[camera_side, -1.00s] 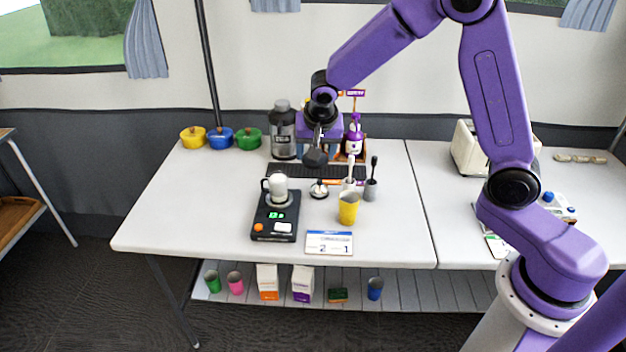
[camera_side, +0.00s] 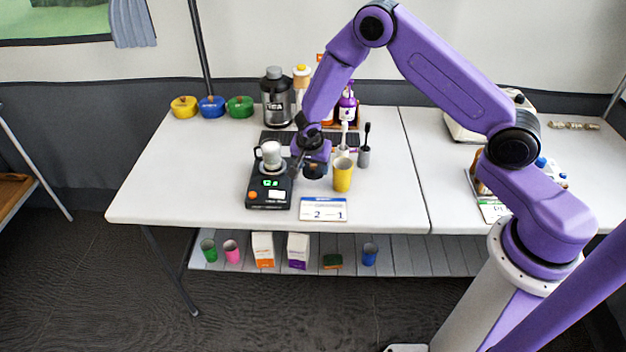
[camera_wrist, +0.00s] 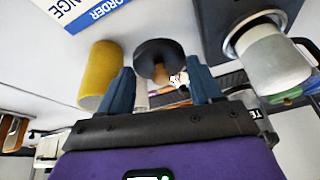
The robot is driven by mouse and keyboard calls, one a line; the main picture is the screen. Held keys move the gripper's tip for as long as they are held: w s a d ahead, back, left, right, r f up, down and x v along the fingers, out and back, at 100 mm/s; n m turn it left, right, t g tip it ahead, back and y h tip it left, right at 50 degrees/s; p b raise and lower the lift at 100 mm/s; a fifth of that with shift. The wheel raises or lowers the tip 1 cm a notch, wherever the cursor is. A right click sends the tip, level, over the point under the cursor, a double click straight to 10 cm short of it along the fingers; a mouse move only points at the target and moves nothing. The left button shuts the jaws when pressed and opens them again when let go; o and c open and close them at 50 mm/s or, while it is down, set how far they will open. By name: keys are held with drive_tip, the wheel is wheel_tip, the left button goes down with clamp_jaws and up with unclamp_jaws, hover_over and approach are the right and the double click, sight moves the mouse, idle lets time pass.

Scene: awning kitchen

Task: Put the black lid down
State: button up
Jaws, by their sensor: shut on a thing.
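The black lid (camera_wrist: 150,48), a dark round disc with a brownish knob at its middle, shows between my two fingers in the wrist view. My gripper (camera_wrist: 163,82) is shut on it, apparently by the knob. In the side view my gripper (camera_side: 306,168) is low at the middle of the left table, between the black scale and the yellow cup. The lid is hard to make out there against the dark gripper parts. I cannot tell whether the lid touches the table.
The black scale (camera_side: 268,194) with a pale mug (camera_side: 271,155) on it stands close on the left. A yellow cup (camera_side: 343,175) stands close on the right. A sign card (camera_side: 323,209) lies in front. Brushes, a keyboard and bottles are behind.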

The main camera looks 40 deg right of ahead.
sight(312, 174)
drive_tip(key=shift+f, duration=2.7)
drive_tip(key=shift+f, duration=0.35)
